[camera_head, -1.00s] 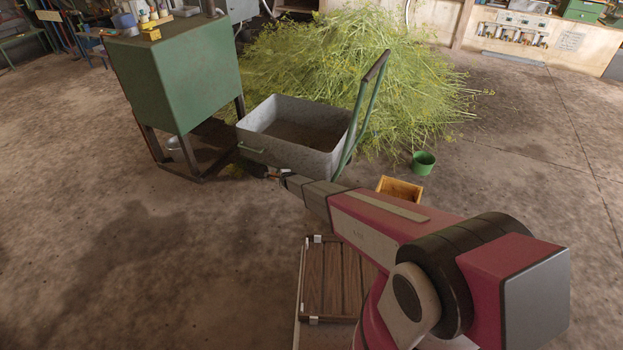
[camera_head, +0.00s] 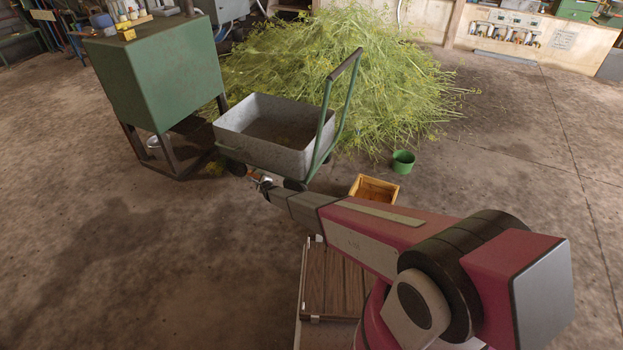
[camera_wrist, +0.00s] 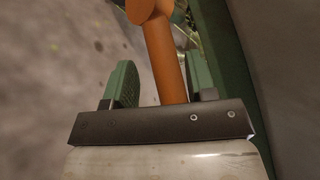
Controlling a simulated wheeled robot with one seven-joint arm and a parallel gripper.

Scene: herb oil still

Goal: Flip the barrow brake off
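The barrow (camera_head: 265,150) has a grey metal tray on a green wheeled frame, with a tall green push handle (camera_head: 325,105) on its right side. An orange lever (camera_wrist: 168,62) fills the upper middle of the wrist view and has a rounded knob at its top. Its lower end is hidden behind the dark gripper body. My gripper (camera_wrist: 163,85) is open, its two green-padded fingers on either side of the lever. A small gap shows on the left; contact on the right is unclear. In the head view my gripper (camera_head: 262,182) is low beside the barrow's near side.
A green cabinet on legs (camera_head: 160,80) stands left of the barrow. A heap of cut herbs (camera_head: 400,85) lies behind it. A wooden crate (camera_head: 374,188) and a green bucket (camera_head: 403,162) stand to the right. The floor at left is clear.

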